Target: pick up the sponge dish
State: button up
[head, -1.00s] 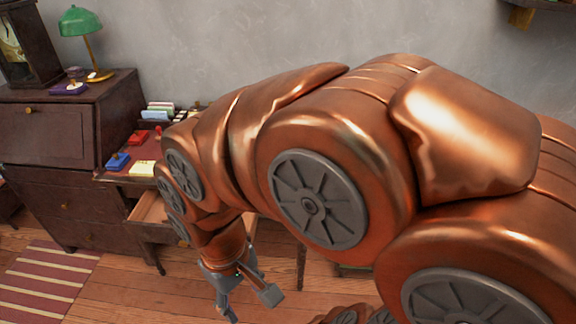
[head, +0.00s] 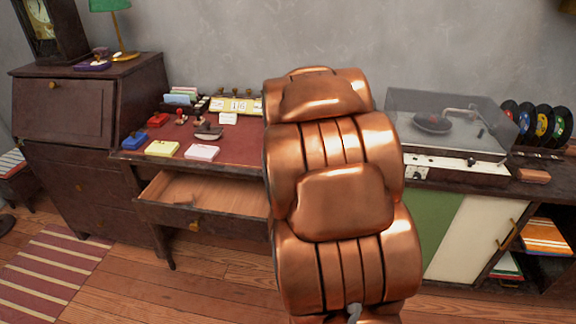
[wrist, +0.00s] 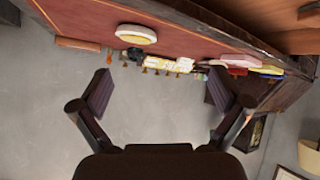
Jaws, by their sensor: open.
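A round white dish with a pale yellow top (wrist: 137,34), which looks like the sponge dish, sits on the reddish desk top (wrist: 85,18) in the wrist view, where the scene appears upside down. In the head view I cannot see it; my arm covers the right part of the desk (head: 240,170). My gripper (wrist: 162,85) is open and empty in the wrist view. Its two fingers are wide apart, with grey wall between them, and the dish is apart from them, beyond the left finger toward the top. The fingers are hidden in the head view.
Ink pads, including a yellow one (head: 162,148) and a pink one (head: 202,152), lie on the desk near stamps and a date block (head: 235,105). The desk drawer (head: 200,195) is open. A record player (head: 445,125) stands right of my arm. A cabinet (head: 65,125) stands left.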

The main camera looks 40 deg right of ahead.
jog(key=d+f+t+b, duration=0.1)
jog(key=d, duration=0.1)
jog(key=w+d+f+t+b, duration=0.1)
jog(key=d+f, duration=0.1)
jog(key=d+f+t+b, duration=0.1)
jog(key=d+f+b, duration=0.1)
jog(key=shift+w+d+t, duration=0.15)
jog(key=shift+d+t, duration=0.25)
jog(key=shift+d+f+t+b, duration=0.35)
jog(key=shift+d+t+b, duration=0.1)
jog(key=shift+d+t, duration=0.2)
jog(key=shift+w+d, duration=0.15)
jog(key=shift+w, duration=0.25)
jog(key=x, duration=0.5)
jog(key=shift+w, duration=0.4)
jog(key=shift+w+d, duration=0.15)
jog(key=shift+w, duration=0.35)
jog(key=c, duration=1.2)
